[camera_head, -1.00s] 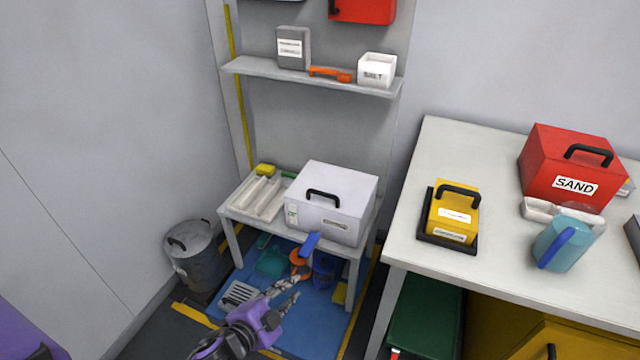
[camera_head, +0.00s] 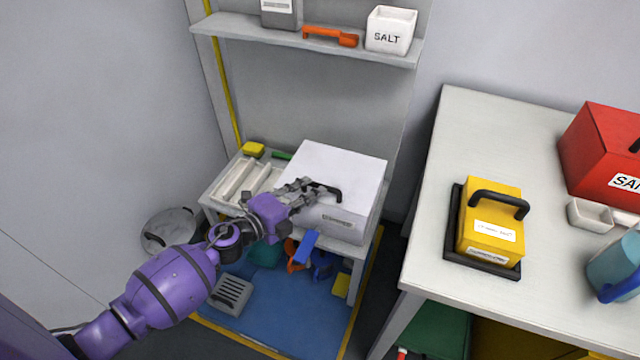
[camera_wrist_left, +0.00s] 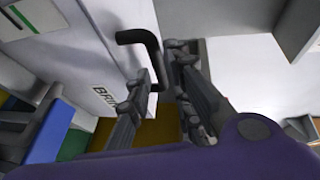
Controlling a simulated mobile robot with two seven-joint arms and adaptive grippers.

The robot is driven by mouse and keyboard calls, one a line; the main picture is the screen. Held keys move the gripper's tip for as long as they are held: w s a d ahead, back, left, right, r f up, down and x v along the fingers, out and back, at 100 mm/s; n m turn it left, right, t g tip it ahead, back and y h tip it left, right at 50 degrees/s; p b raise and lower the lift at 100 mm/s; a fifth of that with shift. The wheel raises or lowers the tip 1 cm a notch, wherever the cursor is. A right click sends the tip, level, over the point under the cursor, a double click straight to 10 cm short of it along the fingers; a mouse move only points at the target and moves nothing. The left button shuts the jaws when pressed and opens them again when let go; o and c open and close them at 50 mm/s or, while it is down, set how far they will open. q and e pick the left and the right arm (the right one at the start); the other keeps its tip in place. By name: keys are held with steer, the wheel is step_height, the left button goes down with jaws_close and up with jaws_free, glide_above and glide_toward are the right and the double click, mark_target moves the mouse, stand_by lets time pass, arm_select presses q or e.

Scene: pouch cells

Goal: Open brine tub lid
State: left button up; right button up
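The brine tub (camera_head: 354,167) is a white box on the small white table, with a black handle (camera_head: 335,190) and a label on its front. Its lid looks closed, level on top. My left gripper (camera_head: 306,193) is at the left end of the handle, fingers apart. In the left wrist view, the fingers (camera_wrist_left: 160,72) are spread, and one end of the black handle (camera_wrist_left: 140,37) reaches into the gap between them. Whether they touch it is unclear. Part of the tub's label, "BRIN", shows beside them. My right gripper is not in view.
A shelf (camera_head: 290,37) with a salt box (camera_head: 390,31) hangs above the tub. White trays (camera_head: 237,180) and a yellow sponge (camera_head: 253,149) lie left of it. A larger table (camera_head: 420,235) with a yellow box (camera_head: 491,222) stands at the right.

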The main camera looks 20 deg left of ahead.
arm_select(q)
steer(key=shift+x, duration=2.3)
steer(key=shift+a+f, duration=0.1)
steer(key=shift+c, duration=0.6)
jaws_close()
